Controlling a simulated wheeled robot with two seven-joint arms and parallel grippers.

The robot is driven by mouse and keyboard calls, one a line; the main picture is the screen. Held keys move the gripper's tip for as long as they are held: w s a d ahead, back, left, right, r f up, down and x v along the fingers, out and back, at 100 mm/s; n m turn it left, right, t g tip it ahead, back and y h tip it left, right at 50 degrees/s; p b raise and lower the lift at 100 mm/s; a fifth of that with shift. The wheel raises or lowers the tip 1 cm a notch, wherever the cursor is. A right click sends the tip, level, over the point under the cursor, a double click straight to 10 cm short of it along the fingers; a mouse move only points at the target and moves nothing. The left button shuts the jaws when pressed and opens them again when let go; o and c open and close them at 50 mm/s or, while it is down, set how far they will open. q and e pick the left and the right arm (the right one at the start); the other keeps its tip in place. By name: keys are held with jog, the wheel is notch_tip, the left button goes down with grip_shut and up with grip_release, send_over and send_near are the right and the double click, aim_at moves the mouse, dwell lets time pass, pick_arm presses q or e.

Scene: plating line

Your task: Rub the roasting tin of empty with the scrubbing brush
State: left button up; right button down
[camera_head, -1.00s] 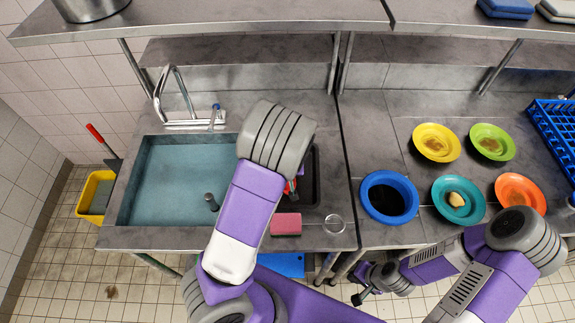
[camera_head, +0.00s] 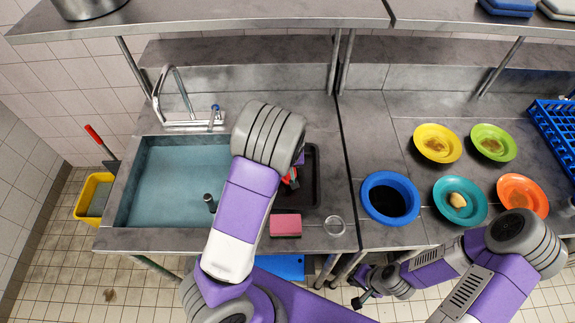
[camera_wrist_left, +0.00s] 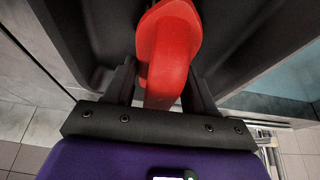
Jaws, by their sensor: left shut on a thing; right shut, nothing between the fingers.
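The dark roasting tin (camera_head: 311,188) lies on the counter just right of the sink, partly covered by my left arm in the head view. Its dark inside fills much of the left wrist view (camera_wrist_left: 245,42). The scrubbing brush shows as a red piece (camera_head: 291,179) over the tin. In the left wrist view its red handle (camera_wrist_left: 168,50) stands between the fingers. My left gripper (camera_wrist_left: 162,88) is shut on it. The bristles are hidden, so contact with the tin cannot be told. My right gripper (camera_head: 360,299) is shut and empty, low in front of the counter.
A sink (camera_head: 175,180) with a tap (camera_head: 180,120) is at left. A pink sponge (camera_head: 286,226) and a small round glass (camera_head: 334,225) sit in front of the tin. A blue bowl (camera_head: 372,178) and several coloured plates (camera_head: 437,128) stand at right. A shelf (camera_head: 230,18) runs above.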

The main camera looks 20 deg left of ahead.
pick_arm(q)
jog(key=shift+d, duration=0.2)
jog(key=shift+s+d, duration=0.25)
jog(key=shift+s, duration=0.15)
jog(key=shift+s+d+r+p, duration=0.1)
jog(key=shift+s+d+p, duration=0.2)
jog(key=shift+s, duration=0.4)
jog(key=shift+s+d+p, duration=0.2)
jog(key=shift+s+d, duration=0.05)
jog(key=shift+s, duration=0.4)
jog(key=shift+s+d, duration=0.1)
jog(key=shift+s, duration=0.1)
jog(key=shift+w+a+f+b, duration=0.15)
jog(key=shift+w+a+b, duration=0.2)
jog(key=shift+w, duration=0.45)
jog(key=shift+w+a+f+b, duration=0.15)
jog(key=shift+w+a+b, duration=0.15)
jog(key=shift+w, duration=0.45)
jog(key=shift+w+a, duration=0.25)
jog(key=shift+w, duration=0.15)
jog(key=shift+c, duration=0.9)
